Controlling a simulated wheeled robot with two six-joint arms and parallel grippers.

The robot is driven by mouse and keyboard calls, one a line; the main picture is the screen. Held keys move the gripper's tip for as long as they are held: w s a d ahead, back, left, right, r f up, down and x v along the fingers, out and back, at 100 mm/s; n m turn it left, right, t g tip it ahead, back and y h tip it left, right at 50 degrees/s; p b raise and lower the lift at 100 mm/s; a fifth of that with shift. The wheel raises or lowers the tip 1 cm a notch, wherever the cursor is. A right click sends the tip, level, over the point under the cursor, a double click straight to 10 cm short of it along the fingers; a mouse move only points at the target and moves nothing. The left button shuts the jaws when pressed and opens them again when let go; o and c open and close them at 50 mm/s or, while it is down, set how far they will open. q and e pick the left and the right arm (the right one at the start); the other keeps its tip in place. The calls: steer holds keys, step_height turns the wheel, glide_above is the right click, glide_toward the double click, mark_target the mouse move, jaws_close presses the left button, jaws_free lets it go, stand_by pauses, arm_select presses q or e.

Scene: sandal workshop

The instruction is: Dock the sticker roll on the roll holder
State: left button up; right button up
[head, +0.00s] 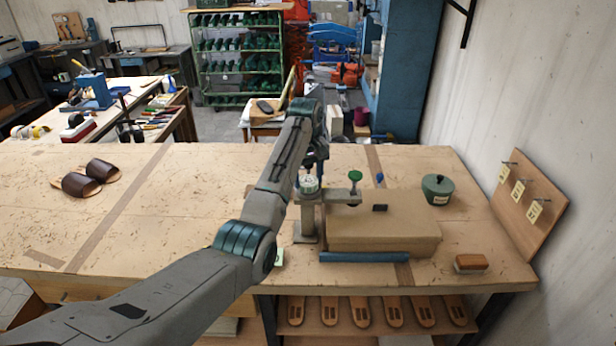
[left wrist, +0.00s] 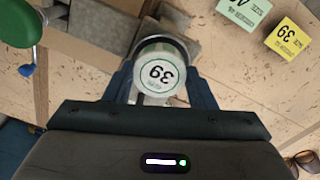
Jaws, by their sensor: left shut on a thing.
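My left gripper (head: 310,180) is shut on the sticker roll (left wrist: 160,73), a white roll marked 39 with a green ring. The roll sits between the two fingers in the left wrist view, and its white side also shows in the head view (head: 309,187). It is at the top of a grey metal stand (head: 307,222), which looks like the roll holder, near the front of the bench. I cannot tell whether the roll touches the stand. A green knob (head: 355,175) stands just right of it. My right gripper is not in view.
A brown block (head: 383,236) with a blue bar (head: 363,257) along its front is right of the stand. Green (left wrist: 243,12) and yellow (left wrist: 289,38) label blocks are near. Brown sandals (head: 91,177) lie left.

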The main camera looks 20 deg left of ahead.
arm_select(q)
steer(key=shift+f, duration=0.55)
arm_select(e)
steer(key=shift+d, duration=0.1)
arm_select(q)
steer(key=o, duration=0.7)
steer(key=shift+r, duration=0.1)
